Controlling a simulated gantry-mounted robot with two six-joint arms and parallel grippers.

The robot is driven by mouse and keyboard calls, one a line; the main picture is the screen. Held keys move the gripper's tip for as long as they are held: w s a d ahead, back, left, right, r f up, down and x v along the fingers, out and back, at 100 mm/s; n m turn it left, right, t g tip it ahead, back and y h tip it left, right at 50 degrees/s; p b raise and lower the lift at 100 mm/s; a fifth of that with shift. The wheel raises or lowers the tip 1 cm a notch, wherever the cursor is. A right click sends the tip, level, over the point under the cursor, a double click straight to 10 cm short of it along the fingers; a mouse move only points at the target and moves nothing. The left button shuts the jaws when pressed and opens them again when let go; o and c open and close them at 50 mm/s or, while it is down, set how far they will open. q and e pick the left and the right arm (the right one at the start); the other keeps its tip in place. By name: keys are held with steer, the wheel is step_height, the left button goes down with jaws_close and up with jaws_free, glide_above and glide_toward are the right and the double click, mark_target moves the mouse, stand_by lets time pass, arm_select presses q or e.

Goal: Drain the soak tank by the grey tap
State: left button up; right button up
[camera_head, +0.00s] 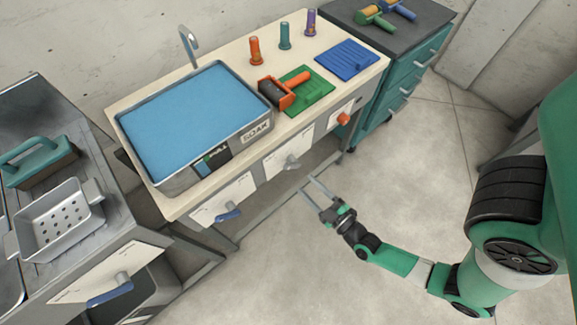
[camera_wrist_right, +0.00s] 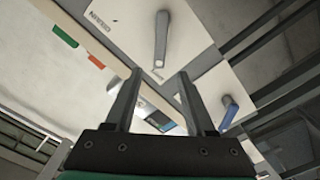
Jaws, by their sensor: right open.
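The soak tank (camera_head: 256,131) is a metal basin set in the cream counter, labelled SOAK and filled with blue liquid (camera_head: 195,112). The grey tap (camera_head: 293,162) is a lever on a white plate on the counter's front, below the tank's right end. In the right wrist view the grey tap (camera_wrist_right: 161,45) is beyond the fingertips, on a plate marked DRAIN. My right gripper (camera_head: 308,184) is open and empty, in front of the counter and apart from the tap. Its two fingers (camera_wrist_right: 160,72) show in the wrist view. My left gripper is not in view.
A blue tap (camera_head: 228,214) is left of the grey one, and an orange knob (camera_head: 344,118) is to its right. Green (camera_head: 318,91) and blue (camera_head: 346,57) trays lie on the counter. A steel bench (camera_head: 80,240) stands left. The floor at front right is clear.

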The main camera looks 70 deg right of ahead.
mark_target(290, 168)
steer(key=b+x, duration=0.3)
steer(key=x, duration=0.7)
steer(key=shift+d, duration=0.1)
steer(key=shift+c, duration=0.2)
jaws_close()
stand_by(0.8)
